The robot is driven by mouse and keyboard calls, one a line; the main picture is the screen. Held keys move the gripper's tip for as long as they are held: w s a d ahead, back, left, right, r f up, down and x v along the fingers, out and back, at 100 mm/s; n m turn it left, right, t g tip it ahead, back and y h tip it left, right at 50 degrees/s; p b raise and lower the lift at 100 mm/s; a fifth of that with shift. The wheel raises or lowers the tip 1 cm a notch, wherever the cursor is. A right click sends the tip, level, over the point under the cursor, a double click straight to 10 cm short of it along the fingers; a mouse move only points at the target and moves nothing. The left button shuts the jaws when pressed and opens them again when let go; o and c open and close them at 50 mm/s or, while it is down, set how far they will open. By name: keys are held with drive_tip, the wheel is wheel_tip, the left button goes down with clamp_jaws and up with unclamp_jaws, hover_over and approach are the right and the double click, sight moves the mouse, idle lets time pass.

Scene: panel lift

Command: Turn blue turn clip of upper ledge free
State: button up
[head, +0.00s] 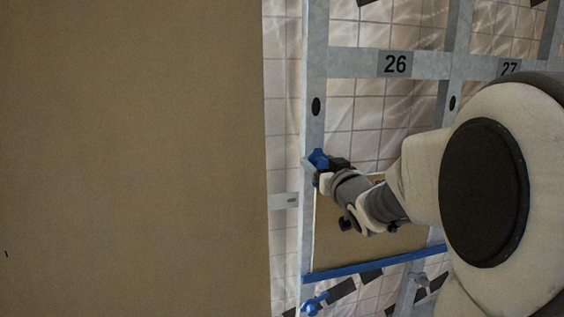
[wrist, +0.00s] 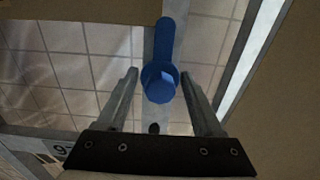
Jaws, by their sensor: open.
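The blue turn clip (head: 318,158) sits on the grey upright, above the blue ledge, at the upper left corner of a brown panel (head: 330,240). In the wrist view the clip (wrist: 161,82) shows a round knob and a long lever pointing up the picture. My gripper (wrist: 159,74) is open, one finger on each side of the knob, with gaps on both sides. I cannot tell whether the fingertips reach its depth. In the head view my gripper (head: 326,176) is right at the clip, and my arm hides part of the panel.
A blue ledge (head: 370,266) runs under the panel, with another blue clip (head: 315,303) below it. A large brown board (head: 130,160) fills the left side. Grey rack bars with a "26" label (head: 395,64) stand before a tiled surface.

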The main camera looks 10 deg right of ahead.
drive_tip(key=shift+c, duration=0.3)
clamp_jaws()
